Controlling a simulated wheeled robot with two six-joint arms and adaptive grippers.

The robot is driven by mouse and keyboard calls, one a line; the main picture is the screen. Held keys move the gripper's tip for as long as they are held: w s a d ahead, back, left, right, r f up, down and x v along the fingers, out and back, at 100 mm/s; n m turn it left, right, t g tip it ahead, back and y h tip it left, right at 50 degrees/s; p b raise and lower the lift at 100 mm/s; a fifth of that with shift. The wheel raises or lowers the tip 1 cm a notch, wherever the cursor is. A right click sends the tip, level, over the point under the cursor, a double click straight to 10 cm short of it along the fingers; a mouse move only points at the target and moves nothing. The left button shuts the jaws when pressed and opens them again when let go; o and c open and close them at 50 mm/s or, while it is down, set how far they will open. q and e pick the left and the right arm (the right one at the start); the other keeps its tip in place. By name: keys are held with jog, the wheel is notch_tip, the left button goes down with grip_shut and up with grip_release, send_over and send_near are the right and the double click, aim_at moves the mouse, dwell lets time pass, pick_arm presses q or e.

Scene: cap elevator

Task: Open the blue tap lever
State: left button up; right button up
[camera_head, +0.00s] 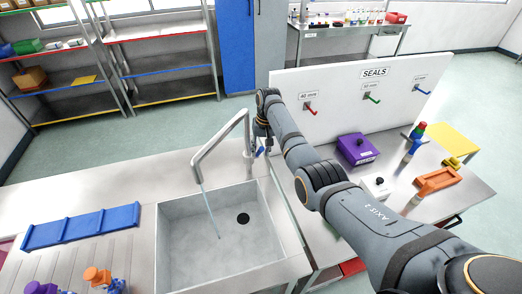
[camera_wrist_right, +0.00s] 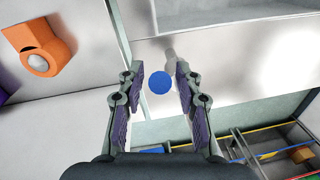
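The metal tap (camera_head: 222,140) stands behind the sink (camera_head: 172,240), with a thin pale stream below its spout. Its small blue lever (camera_head: 259,152) shows at the tap's right side, just below my right gripper (camera_head: 262,138). In the right wrist view the blue lever shows as a round blue end (camera_wrist_right: 159,82) between the fingertips of my right gripper (camera_wrist_right: 160,74). The fingers are apart, with a gap on each side of the blue end. How deep it sits between them I cannot tell. My left gripper is not in view.
A white SEALS panel (camera_head: 345,125) stands right of the tap, behind my right arm. A purple box (camera_head: 356,149) and an orange holder (camera_head: 437,180) are on the right bench. A blue tray (camera_head: 82,228) lies left of the sink. Shelves (camera_head: 165,75) stand behind.

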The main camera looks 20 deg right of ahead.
notch_tip(320, 180, up, 12)
jog(key=d, duration=0.1)
jog(key=shift+s, duration=0.2)
dwell(0.3)
jog(key=shift+d, duration=0.1)
jog(key=shift+c, duration=0.2)
